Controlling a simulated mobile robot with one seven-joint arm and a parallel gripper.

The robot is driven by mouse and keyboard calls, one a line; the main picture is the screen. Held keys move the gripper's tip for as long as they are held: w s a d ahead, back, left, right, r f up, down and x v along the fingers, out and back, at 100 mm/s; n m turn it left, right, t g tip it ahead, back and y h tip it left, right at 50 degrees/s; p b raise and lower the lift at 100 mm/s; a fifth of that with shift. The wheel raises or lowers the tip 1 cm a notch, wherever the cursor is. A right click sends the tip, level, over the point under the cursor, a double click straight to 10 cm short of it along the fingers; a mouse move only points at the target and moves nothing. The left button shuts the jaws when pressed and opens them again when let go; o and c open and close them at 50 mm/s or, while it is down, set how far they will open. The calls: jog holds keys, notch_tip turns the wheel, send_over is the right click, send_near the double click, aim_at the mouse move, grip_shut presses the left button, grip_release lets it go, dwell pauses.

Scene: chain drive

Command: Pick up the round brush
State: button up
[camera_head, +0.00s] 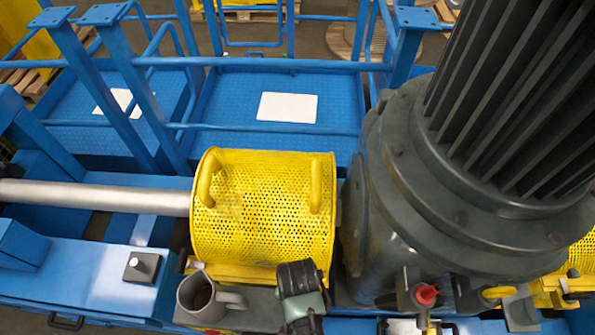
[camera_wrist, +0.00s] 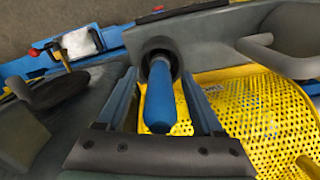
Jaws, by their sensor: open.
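The round brush (camera_wrist: 160,100) shows in the wrist view, with a blue handle and a dark round end. It points away from the camera, over a grey surface beside yellow perforated metal. My gripper (camera_wrist: 163,82) is open, with one blue finger on each side of the handle. A gap shows on the right of the handle; I cannot tell whether the left finger touches it. In the head view my gripper (camera_head: 302,290) is at the front edge of the yellow guard, and the brush is hidden there.
A grey mug (camera_head: 207,298) stands just left of my gripper; its grey side also shows in the wrist view (camera_wrist: 290,40). The yellow perforated guard (camera_head: 262,215) lies behind. A large dark motor (camera_head: 410,190) stands close on the right. Blue platforms (camera_head: 225,100) lie farther back.

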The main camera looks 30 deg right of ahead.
grip_shut()
jog(key=shift+r, duration=0.1)
dwell(0.3)
